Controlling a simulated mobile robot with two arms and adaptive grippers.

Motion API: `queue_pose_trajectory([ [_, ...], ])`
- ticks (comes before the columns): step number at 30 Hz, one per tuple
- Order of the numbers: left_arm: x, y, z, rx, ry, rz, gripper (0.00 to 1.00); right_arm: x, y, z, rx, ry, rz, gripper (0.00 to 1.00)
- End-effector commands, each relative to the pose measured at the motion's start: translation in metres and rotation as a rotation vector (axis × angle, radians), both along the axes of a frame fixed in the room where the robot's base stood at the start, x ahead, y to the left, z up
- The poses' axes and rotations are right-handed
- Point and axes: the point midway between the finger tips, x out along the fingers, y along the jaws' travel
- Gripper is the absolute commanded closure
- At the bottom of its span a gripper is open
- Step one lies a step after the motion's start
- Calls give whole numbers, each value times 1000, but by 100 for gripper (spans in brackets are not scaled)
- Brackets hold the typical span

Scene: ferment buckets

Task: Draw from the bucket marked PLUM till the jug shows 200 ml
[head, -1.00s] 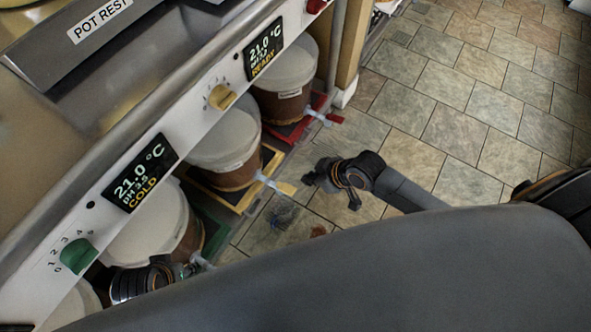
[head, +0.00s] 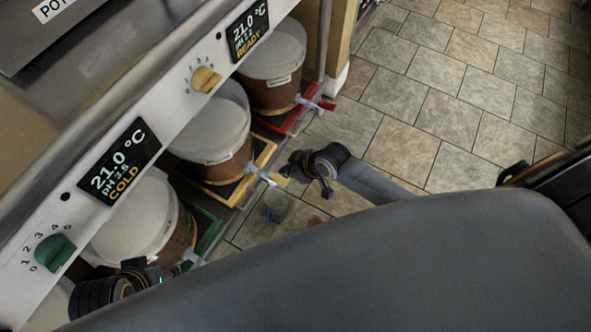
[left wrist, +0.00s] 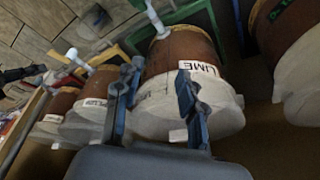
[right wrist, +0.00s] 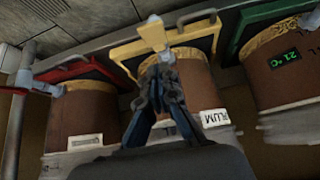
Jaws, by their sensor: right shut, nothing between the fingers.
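The PLUM bucket (head: 213,130), brown with a pale lid, stands in the yellow frame, the middle of the row. Its label (right wrist: 217,121) reads upside down in the right wrist view. Its tap has a yellow handle (right wrist: 152,34), also in the head view (head: 284,181). My right gripper (right wrist: 162,72) is shut and empty, its tips just by that handle; contact is unclear. It also shows in the head view (head: 297,163). The clear jug (head: 277,207) sits low below this tap; its level is unreadable. My left gripper (left wrist: 157,85) is open and empty, before the LIME bucket (left wrist: 188,55).
A bucket in a red frame (head: 272,65) stands beyond PLUM; the LIME bucket is in a green frame (head: 207,240) on the near side. The counter panel with dials and displays (head: 118,160) overhangs them. Tiled floor (head: 440,110) at the right is clear.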

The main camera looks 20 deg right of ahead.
Motion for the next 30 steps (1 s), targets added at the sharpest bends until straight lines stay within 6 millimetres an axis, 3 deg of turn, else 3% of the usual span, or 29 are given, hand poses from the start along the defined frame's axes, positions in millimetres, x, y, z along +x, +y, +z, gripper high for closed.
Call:
queue_pose_trajectory([
  [1, 1, 0, -10, 0, -3, 0, 60, 6, 5, -14, 2, -1, 0, 100],
  [9, 56, -17, 9, -55, -263, -22, 60, 1, 0, -33, 0, 0, 0, 100],
  [15, 80, -25, 21, -82, -388, -32, 60, -1, -1, -43, 1, 0, -1, 100],
  [30, 88, -28, 27, -91, -436, -35, 60, -2, -2, -46, 1, -1, 0, 100],
])
